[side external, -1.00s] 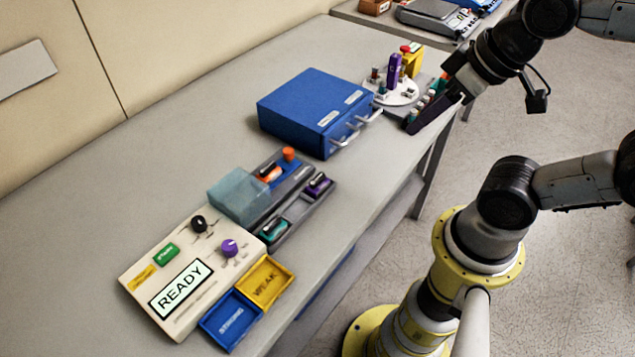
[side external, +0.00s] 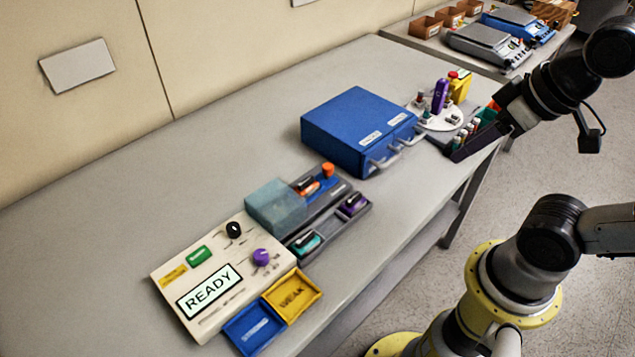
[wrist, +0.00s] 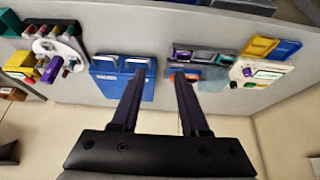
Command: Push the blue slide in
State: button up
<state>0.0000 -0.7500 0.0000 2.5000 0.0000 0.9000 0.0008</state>
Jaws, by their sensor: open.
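A blue box (side external: 350,125) with white labels and two pale handles (side external: 385,160) on its front stands on the bench. It also shows in the wrist view (wrist: 122,88), near the left finger.
A cream panel reading READY (side external: 210,289) lies at the front left, with a blue tray (side external: 254,328) and a yellow tray (side external: 292,294) beside it. A round white stand (side external: 432,122) holds a purple piece beyond the blue box. The left and rear bench top is clear.

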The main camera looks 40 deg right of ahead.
jog(key=shift+s+m, duration=0.1)
jog(key=shift+m, duration=0.4)
jog(key=c, duration=0.5)
jog(key=w+r+m, duration=0.1)
jog(key=w+a+r+m, duration=0.1)
jog(key=r+m, duration=0.1)
jog(key=w+a+r+m+g+y, duration=0.1)
jog(key=m, duration=0.1)
jog(key=shift+w+r, duration=0.25)
jog(key=shift+w, duration=0.15)
grip_shut()
jog(key=w+r+m+g+y, duration=0.1)
jog(key=w+m+g, duration=0.1)
jog(key=w+m, duration=0.5)
jog(key=w+d+f+m+g, duration=0.1)
jog(key=w+f, duration=0.3)
jog(key=w, duration=0.1)
jog(key=w+d+f+g+y, duration=0.1)
jog(key=w+f, duration=0.2)
jog(key=w, duration=0.2)
jog(key=w+d+f+m+g+y, duration=0.1)
jog(key=w+f, duration=0.3)
jog(key=w, duration=0.1)
jog(key=shift+w+f+m, duration=0.25)
jog(key=shift+f+m, duration=0.05)
jog(key=shift+f, duration=0.6)
jog(key=x, duration=0.9)
jog(key=shift+s+a, duration=0.15)
jog(key=shift+s, duration=0.1)
